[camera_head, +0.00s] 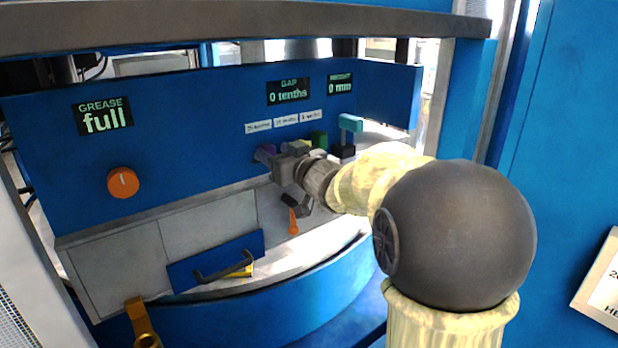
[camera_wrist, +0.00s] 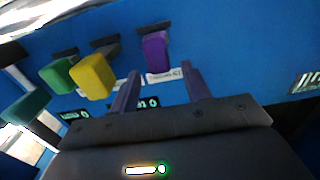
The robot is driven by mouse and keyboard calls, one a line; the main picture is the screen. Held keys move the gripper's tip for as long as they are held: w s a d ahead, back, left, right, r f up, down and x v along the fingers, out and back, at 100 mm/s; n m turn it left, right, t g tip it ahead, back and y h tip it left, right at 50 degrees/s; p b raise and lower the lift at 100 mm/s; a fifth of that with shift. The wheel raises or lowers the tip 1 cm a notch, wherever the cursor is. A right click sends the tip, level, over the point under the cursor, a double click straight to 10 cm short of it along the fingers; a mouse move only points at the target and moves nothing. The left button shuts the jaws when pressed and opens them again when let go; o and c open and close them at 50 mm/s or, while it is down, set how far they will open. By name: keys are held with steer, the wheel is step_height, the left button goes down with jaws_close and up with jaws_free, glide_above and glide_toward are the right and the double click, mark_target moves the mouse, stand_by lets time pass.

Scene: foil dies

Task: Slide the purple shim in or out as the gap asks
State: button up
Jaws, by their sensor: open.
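The purple shim (camera_head: 264,153) juts from the blue panel, partly hidden behind my gripper in the head view. In the wrist view the purple shim (camera_wrist: 156,52) stands out of a dark slot, ahead of and roughly between my fingertips. My gripper (camera_wrist: 160,72) is open and empty; I cannot tell whether either finger touches the shim. In the head view my gripper (camera_head: 277,165) is close to the panel at the shim. The gap display (camera_head: 288,91) reads 0 tenths.
Beside the purple shim are a yellow block (camera_wrist: 92,76) and a green block (camera_wrist: 58,75). A teal block (camera_head: 351,123) sits farther right. An orange knob (camera_head: 123,182), grease display (camera_head: 103,116) reading full, and a black handle (camera_head: 224,267) are to the left. An orange-handled tool (camera_head: 293,222) is below.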

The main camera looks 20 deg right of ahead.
steer(key=b+v, duration=0.2)
steer(key=v, duration=1)
steer(key=shift+s+b, duration=0.35)
steer(key=shift+d, duration=0.1)
step_height(320, 180, down, 18)
steer(key=d+m+g+h, duration=0.1)
steer(key=m+g+h, duration=0.3)
steer(key=g+h, duration=0.15)
steer(key=s+a+f+g, duration=0.2)
steer(key=s+f+g, duration=0.2)
steer(key=s+f, duration=0.3)
steer(key=s+a+f+g, duration=0.3)
steer(key=s+f+g, duration=0.2)
steer(key=s+f, duration=0.3)
steer(key=shift+s+a+f+b, duration=0.3)
steer(key=shift+f+b, duration=0.15)
steer(key=shift+f, duration=0.25)
steer(key=shift+w, duration=0.1)
